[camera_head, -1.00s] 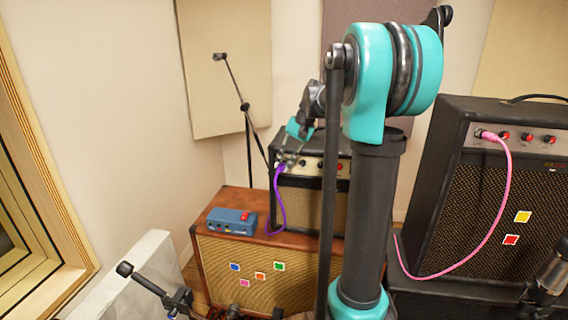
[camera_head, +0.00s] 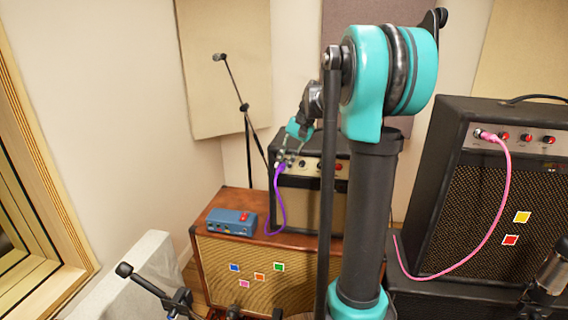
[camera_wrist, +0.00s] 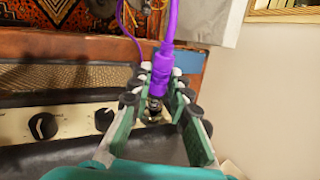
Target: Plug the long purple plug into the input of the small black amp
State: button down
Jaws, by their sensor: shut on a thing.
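The long purple plug (camera_wrist: 162,72) is between the fingers of my gripper (camera_wrist: 158,98) in the wrist view, with its metal tip pointing toward the small black amp's panel. My gripper is shut on it. In the head view my gripper (camera_head: 290,152) is at the left end of the small black amp's (camera_head: 312,205) control panel, with the purple cable (camera_head: 281,205) hanging down in front. The small amp stands on a brown amp. The fingers hide the input, so I cannot tell whether the tip is in it.
A blue pedal box (camera_head: 231,222) sits on the brown amp (camera_head: 270,199), left of the small amp. A large black amp (camera_head: 475,220) with a pink cable (camera_head: 493,218) is at the right. A microphone stand (camera_head: 248,150) stands behind at the left.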

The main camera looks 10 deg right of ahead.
jog(key=shift+w+d+f, duration=0.15)
jog(key=shift+w+d, duration=0.05)
jog(key=shift+w, duration=0.3)
dwell(1.0)
jog(key=c, duration=1.3)
grip_release()
jog(key=shift+c, duration=0.2)
jog(key=v, duration=1.2)
jog(key=s+a+f+n+t+h, duration=0.1)
jog(key=s+f+n+t+h, duration=0.1)
jog(key=s+f, duration=1.1)
jog(key=s+a+f+n+t+h, duration=0.1)
jog(key=s+f+n+t+h, duration=0.1)
jog(key=s+f, duration=1.1)
notch_tip(320, 180, down, 5)
jog(key=shift+s+a+r+n+h, duration=0.2)
jog(key=shift+a+n+h, duration=0.15)
jog(key=shift+n+h, duration=0.15)
